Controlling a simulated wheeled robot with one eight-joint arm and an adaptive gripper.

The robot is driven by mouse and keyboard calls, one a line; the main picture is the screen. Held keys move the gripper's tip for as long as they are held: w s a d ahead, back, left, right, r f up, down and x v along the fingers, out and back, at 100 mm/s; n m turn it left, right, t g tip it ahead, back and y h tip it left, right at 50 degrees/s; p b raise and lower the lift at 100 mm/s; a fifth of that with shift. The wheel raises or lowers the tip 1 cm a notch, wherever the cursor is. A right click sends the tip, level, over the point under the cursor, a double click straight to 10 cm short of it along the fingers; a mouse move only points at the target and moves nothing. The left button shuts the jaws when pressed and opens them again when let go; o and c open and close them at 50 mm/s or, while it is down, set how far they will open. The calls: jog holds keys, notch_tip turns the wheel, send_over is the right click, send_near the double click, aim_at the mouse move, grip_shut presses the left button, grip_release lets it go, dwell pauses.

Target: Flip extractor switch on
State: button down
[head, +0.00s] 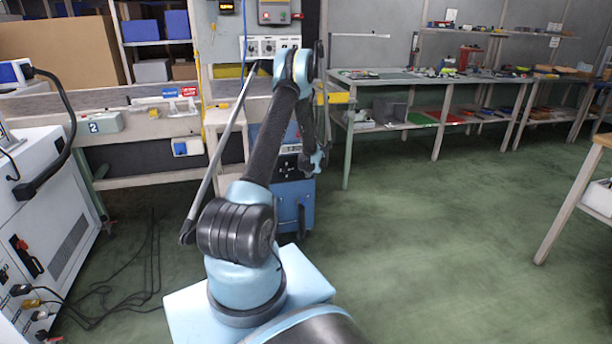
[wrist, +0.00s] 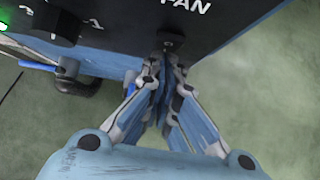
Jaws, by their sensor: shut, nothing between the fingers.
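In the wrist view, a dark panel bears white letters ending in "AN", and a small dark round switch fitting (wrist: 171,40) sits just below them. My gripper (wrist: 163,66) is shut and empty, its fingertips right by the lower edge of this fitting. I cannot tell whether they touch it, and the switch position is not clear. In the head view, the blue machine (head: 290,205) with its dark panel stands beyond my arm. My gripper (head: 315,162) is close to its right side and partly hard to make out.
A larger black knob (wrist: 52,22) and a green light (wrist: 3,26) are on the panel's left. A bench (head: 428,80) with shelves stands behind on the right. Cables (head: 120,285) lie on the floor at left.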

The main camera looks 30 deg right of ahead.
jog(key=shift+r, duration=0.75)
jog(key=s+a+r, duration=0.2)
jog(key=s, duration=0.3)
jog(key=s+a+r, duration=0.2)
jog(key=s+r, duration=0.1)
jog(key=s, duration=0.3)
jog(key=shift+r, duration=0.3)
jog(key=shift+s+d, duration=0.1)
